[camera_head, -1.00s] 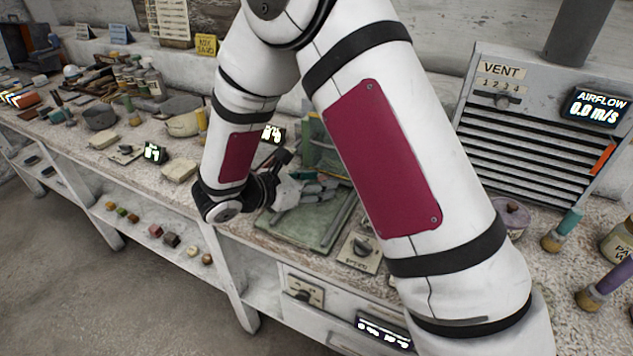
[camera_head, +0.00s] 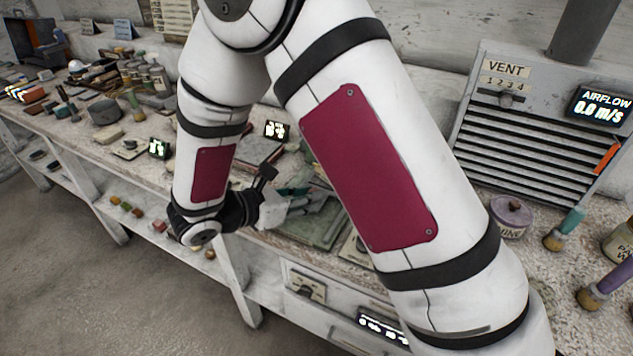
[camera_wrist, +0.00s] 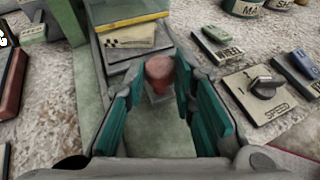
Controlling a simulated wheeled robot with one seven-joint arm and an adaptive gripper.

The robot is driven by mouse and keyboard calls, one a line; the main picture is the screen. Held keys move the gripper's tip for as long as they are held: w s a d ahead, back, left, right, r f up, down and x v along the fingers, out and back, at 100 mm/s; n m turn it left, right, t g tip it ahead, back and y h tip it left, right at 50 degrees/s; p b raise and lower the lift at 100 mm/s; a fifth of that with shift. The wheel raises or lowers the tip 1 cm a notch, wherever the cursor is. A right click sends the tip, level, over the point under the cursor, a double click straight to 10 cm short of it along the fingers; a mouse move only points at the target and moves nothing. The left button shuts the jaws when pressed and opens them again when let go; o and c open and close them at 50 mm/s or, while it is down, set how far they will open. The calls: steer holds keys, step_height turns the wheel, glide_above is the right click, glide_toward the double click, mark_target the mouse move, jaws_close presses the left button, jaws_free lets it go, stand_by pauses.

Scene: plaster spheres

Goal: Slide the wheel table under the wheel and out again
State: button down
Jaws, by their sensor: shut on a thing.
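My gripper (camera_wrist: 160,84) has its teal fingers on either side of a reddish knob (camera_wrist: 160,71) in the wrist view and is shut on it. The knob stands on a short pale block at the near edge of the stepped grey wheel table (camera_wrist: 117,68). A flat grey-green tray (camera_wrist: 165,133) lies below the fingers. A green housing with a yellow band (camera_wrist: 130,22) is beyond the knob; I cannot make out the wheel itself. In the head view my gripper (camera_head: 298,197) is low over the tray (camera_head: 322,226), partly hidden by my arm.
A SPEED dial plate (camera_wrist: 264,92) and a WHEEL switch (camera_wrist: 220,48) sit right of the tray. A reddish-brown bar (camera_wrist: 12,80) lies at left. Jars and brushes stand on the bench at right in the head view, below the vent panel (camera_head: 530,130).

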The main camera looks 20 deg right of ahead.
steer(key=s+a, duration=0.7)
steer(key=shift+s+a+p, duration=0.15)
steer(key=shift+p, duration=0.2)
steer(key=shift+f, duration=0.15)
steer(key=c, duration=1.3)
jaws_free()
steer(key=shift+s+a, duration=0.1)
steer(key=shift+c, duration=0.2)
steer(key=v, duration=1.2)
